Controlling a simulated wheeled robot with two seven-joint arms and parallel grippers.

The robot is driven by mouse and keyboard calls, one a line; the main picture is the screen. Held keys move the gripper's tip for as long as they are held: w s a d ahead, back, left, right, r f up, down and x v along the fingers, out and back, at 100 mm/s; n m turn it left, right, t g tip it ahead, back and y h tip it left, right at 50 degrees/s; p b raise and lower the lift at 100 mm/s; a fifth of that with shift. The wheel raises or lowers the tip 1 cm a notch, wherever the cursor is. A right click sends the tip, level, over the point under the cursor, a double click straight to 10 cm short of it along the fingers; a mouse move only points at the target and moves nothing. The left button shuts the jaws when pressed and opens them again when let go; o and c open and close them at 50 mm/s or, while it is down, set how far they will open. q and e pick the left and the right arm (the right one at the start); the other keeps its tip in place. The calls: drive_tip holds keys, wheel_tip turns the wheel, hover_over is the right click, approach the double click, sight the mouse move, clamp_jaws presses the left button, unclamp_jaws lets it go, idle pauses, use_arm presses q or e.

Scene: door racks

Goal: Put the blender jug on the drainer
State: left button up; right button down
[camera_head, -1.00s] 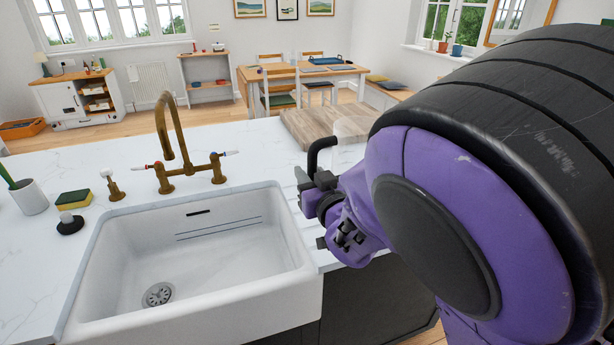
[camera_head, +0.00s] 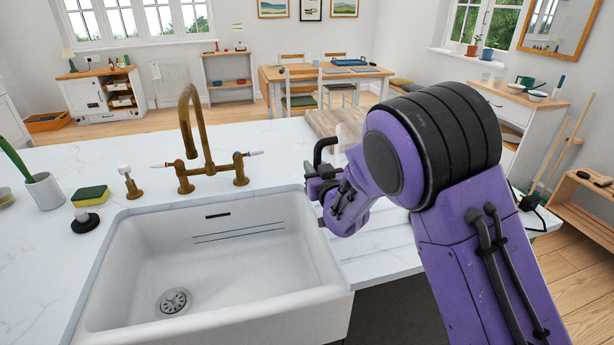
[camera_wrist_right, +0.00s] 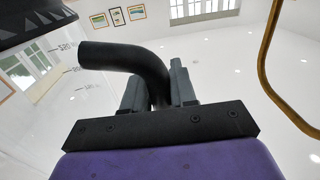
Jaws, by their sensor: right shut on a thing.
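The blender jug has a black curved handle (camera_head: 318,152) and a clear body that is faint in the head view and partly hidden by my arm. My right gripper (camera_head: 322,185) is shut on this handle, beside the sink's right edge. In the right wrist view the handle (camera_wrist_right: 125,58) rises from between the fingers (camera_wrist_right: 158,92), and the clear jug wall with scale marks (camera_wrist_right: 62,68) shows at left. The drainer (camera_head: 385,262) is the grooved white worktop right of the sink, partly behind my arm. I cannot tell whether the jug touches the worktop. My left gripper is not in view.
The white sink (camera_head: 210,265) is empty. A brass tap (camera_head: 195,140) stands behind it, and its spout shows in the right wrist view (camera_wrist_right: 270,75). A wooden board (camera_head: 325,122) lies behind the jug. A sponge (camera_head: 90,195) and a cup (camera_head: 45,190) stand at left.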

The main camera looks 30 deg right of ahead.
drive_tip(key=f, duration=0.1)
drive_tip(key=w+f, duration=0.1)
drive_tip(key=f, duration=0.2)
drive_tip(key=shift+w+d+f, duration=0.15)
drive_tip(key=shift+d+f, duration=0.1)
drive_tip(key=shift+d, duration=0.05)
drive_tip(key=c, duration=0.9)
unclamp_jaws()
drive_tip(key=shift+f, duration=0.15)
drive_tip(key=s+a+b, duration=0.2)
drive_tip(key=s, duration=1)
drive_tip(key=shift+a, duration=0.2)
